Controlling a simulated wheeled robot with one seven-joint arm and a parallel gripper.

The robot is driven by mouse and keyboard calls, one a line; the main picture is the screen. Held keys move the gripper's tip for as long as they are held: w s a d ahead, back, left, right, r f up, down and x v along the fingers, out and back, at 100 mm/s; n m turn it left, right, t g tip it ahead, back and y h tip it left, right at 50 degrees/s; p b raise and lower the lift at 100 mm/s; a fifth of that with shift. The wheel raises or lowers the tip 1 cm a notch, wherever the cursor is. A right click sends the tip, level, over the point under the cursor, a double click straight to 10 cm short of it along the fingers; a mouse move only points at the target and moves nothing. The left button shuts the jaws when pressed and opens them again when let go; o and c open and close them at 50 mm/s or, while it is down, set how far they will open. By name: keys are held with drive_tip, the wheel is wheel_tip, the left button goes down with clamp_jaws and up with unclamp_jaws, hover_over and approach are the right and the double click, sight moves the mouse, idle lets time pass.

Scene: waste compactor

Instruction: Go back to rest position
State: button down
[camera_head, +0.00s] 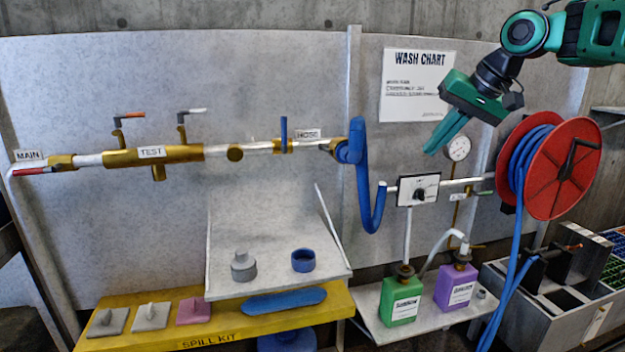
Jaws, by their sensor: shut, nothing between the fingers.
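My gripper (434,150) is at the upper right of the head view, at the end of my green arm. Its green fingers are shut together and point down and to the left. Nothing is held between them. It hangs in front of the wall panel, below the wash chart (418,85) and left of the pressure gauge (457,148). I cannot tell how far it is from the panel.
A red hose reel (564,168) with blue hose stands right of my gripper. A white dial box (419,190) is below it. Green (401,300) and purple (456,288) jugs sit on a low shelf. A yellow bench (240,320) and brass pipe (154,155) are left.

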drive_tip(key=s+d+f+m+g+h, duration=0.1)
drive_tip(key=s+d+f, duration=0.3)
drive_tip(key=s+f, duration=0.5)
drive_tip(key=s+d+f+m+g+h, duration=0.1)
drive_tip(key=s+d+f+m+g, duration=0.1)
drive_tip(key=s+d+f, duration=0.3)
drive_tip(key=s+d+f+m+g+h, duration=0.1)
drive_tip(key=s+d+f, duration=0.4)
drive_tip(key=s+f, duration=0.7)
drive_tip(key=s+g, duration=0.1)
drive_tip(key=s, duration=1)
drive_tip(key=shift+s+f+m+h, duration=0.2)
drive_tip(key=shift+f+m+h, duration=0.1)
drive_tip(key=shift+f+h, duration=0.1)
